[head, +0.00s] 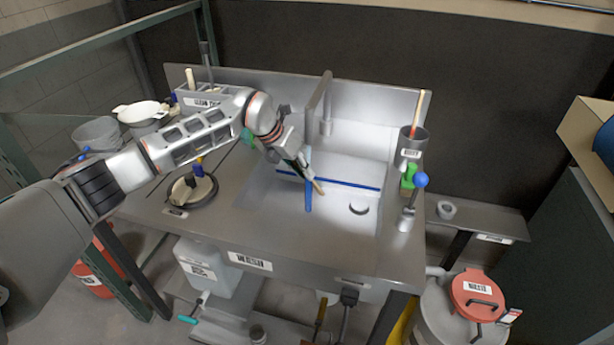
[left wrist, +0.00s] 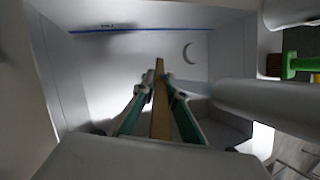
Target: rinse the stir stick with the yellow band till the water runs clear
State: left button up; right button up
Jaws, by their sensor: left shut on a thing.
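My left gripper (head: 301,170) is over the sink basin (head: 345,230), shut on a tan wooden stir stick (head: 319,187). The stick also shows between the green-lined fingers in the left wrist view (left wrist: 159,100), its end pointing into the basin. No yellow band is visible on it. A grey spout (head: 318,105) reaches forward over the basin. A narrow blue upright column (head: 308,190), which looks like running water, hangs below the spout beside the gripper and stick. I cannot tell whether they touch. My right gripper is not in view.
On the right ledge stand a grey cup (head: 412,143) with a stick in it, a green item (head: 408,178) and a blue-knobbed lever (head: 420,180). A round drain (head: 359,208) is in the basin floor. A black-rimmed dish (head: 191,191) sits on the left counter.

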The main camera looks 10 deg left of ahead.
pick_arm(q)
jog(key=shift+s+d, duration=0.1)
jog(key=shift+s+d+p, duration=0.3)
jog(key=shift+s+p, duration=0.1)
jog(key=shift+p, duration=0.1)
jog(key=shift+w+a, duration=0.15)
jog(key=shift+w, duration=0.05)
jog(key=shift+w+a, duration=0.25)
jog(key=shift+w, duration=0.05)
dwell(0.3)
jog(key=shift+s+d, duration=0.1)
jog(key=shift+s+d+p, duration=0.3)
jog(key=shift+s, duration=0.1)
jog(key=shift+w, duration=0.1)
dwell(0.3)
